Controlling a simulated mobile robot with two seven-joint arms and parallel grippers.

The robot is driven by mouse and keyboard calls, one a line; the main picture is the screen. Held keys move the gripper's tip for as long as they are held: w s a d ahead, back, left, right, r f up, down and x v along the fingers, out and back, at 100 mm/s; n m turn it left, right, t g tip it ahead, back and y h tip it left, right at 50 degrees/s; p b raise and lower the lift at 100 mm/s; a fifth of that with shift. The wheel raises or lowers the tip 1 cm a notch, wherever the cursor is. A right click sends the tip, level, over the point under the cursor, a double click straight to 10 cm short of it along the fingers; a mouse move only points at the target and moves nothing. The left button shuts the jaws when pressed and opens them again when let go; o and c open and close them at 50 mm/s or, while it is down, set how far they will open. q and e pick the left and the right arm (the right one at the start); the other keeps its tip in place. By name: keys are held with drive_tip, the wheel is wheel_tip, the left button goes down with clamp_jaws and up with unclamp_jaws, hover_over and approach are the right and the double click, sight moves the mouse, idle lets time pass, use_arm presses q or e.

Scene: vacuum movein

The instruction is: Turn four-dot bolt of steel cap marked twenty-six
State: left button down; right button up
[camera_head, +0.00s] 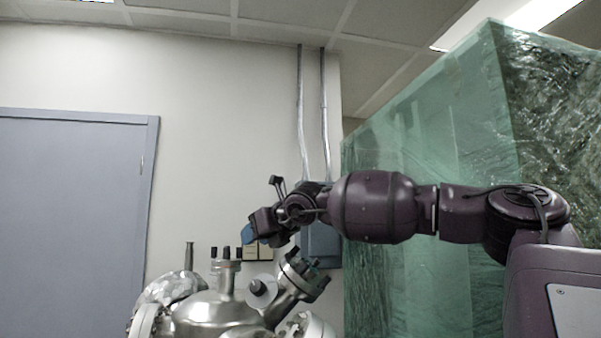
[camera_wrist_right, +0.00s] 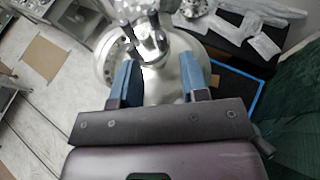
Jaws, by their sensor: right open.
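The steel vessel (camera_head: 215,312) stands at the bottom of the head view, with several ports. An upright port (camera_head: 227,277) has several dark bolts (camera_head: 226,252) on top. A tilted port (camera_head: 284,292) to its right carries more dark bolts (camera_head: 293,254). No number or dot marks are legible, so I cannot tell which cap or bolt is the named one. My right gripper (camera_head: 254,236) is above the vessel, between these ports. In the right wrist view its blue fingers (camera_wrist_right: 160,78) are apart and empty, with a bolted port (camera_wrist_right: 148,42) beyond them. My left gripper is not in view.
A green translucent sheeted enclosure (camera_head: 430,160) fills the right side. A grey wall box (camera_head: 320,245) with conduits is behind my right wrist. A blue-grey door (camera_head: 70,220) is at the left. Loose pale wrapped pieces (camera_wrist_right: 250,32) lie beyond the vessel.

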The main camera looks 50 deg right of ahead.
drive_tip(key=s+n, duration=0.1)
drive_tip(key=s, duration=0.1)
drive_tip(key=s+n+g+b, duration=0.1)
drive_tip(key=s, duration=0.1)
drive_tip(key=s+n+b, duration=0.1)
drive_tip(key=n, duration=0.1)
drive_tip(key=shift+s+r+g+y, duration=0.3)
drive_tip(key=shift+s+r+y, duration=0.1)
drive_tip(key=shift+s+d+r+n+g+y, duration=0.3)
drive_tip(key=shift+s+r+n+y, duration=0.1)
drive_tip(key=shift+n, duration=0.1)
drive_tip(key=shift+s+d+r+n+g+y, duration=0.2)
drive_tip(key=shift+s+r+n+y, duration=0.3)
drive_tip(key=shift+r+n+y, duration=0.15)
drive_tip(key=shift+s+d+r+n+g+y, duration=0.2)
drive_tip(key=shift+s+r+n+y, duration=0.3)
drive_tip(key=shift+r, duration=0.25)
wheel_tip(320, 180, up, 11)
drive_tip(key=d+n+g+y+p, duration=0.1)
drive_tip(key=d+n+y+p, duration=0.1)
drive_tip(key=n+y, duration=0.5)
drive_tip(key=shift+s+d+f+y+p, duration=0.2)
drive_tip(key=shift+s+y+p, duration=0.15)
drive_tip(key=shift+y, duration=0.7)
drive_tip(key=shift+n, duration=0.25)
drive_tip(key=shift+c, duration=0.2)
